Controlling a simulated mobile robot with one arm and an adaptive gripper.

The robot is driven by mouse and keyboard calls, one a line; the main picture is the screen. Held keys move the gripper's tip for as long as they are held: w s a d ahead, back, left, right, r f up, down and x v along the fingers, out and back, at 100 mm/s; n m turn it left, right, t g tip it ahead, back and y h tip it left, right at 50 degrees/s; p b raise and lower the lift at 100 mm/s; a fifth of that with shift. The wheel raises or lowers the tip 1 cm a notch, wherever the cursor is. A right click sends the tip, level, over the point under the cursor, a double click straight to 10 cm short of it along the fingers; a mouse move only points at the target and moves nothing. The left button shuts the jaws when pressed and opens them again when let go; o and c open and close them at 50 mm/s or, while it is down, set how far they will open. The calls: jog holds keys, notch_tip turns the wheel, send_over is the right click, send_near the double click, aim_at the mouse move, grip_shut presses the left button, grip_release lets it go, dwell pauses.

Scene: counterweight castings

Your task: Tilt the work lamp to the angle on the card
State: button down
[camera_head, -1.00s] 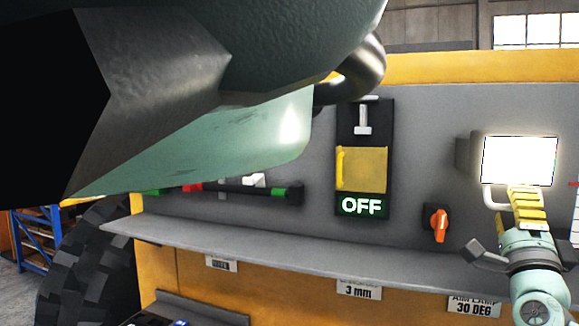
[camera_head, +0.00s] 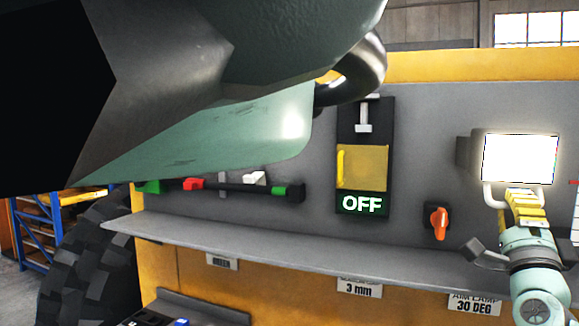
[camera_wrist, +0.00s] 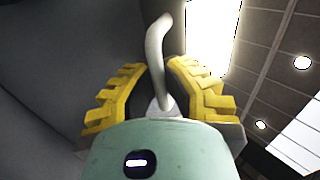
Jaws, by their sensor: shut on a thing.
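The work lamp (camera_head: 520,158) is a bright white rectangular panel on the grey wall at the right. A pale bent handle (camera_head: 488,196) runs below it. My gripper (camera_head: 522,200), with yellow ridged fingers, is at the lamp's lower edge and shut on the handle. In the wrist view the handle (camera_wrist: 155,50) rises between the two yellow fingers (camera_wrist: 162,95), and the lit lamp face (camera_wrist: 212,35) is behind the right finger. The card (camera_head: 473,305) below the shelf reads "AIM LAMP 30 DEG", its top line partly hidden. A scale strip (camera_head: 575,205) is cut off at the right edge.
A grey shelf (camera_head: 300,250) runs across below the wall. An orange knob (camera_head: 438,222), a yellow cover (camera_head: 362,168) above an "OFF" sign (camera_head: 362,204), and a dark bar with coloured ends (camera_head: 250,190) are left of the lamp. A "3 mm" card (camera_head: 359,288) hangs below the shelf.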

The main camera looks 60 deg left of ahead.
jog(key=b, duration=0.1)
jog(key=f+b, duration=0.1)
jog(key=shift+w+b, duration=0.2)
jog(key=shift+b, duration=0.1)
jog(key=shift+w+a+f+t+y+b, duration=0.2)
jog(key=shift+w+a+b, duration=0.5)
jog(key=shift+b, duration=1.85)
jog(key=shift+w+a+t+y+b, duration=0.1)
jog(key=shift+w+a+t+b, duration=0.55)
jog(key=shift+b, duration=1.85)
jog(key=shift+w+d+g, duration=0.2)
jog(key=shift+g, duration=0.15)
jog(key=c, duration=1)
grip_release()
jog(key=shift+s, duration=0.1)
jog(key=shift+d, duration=0.1)
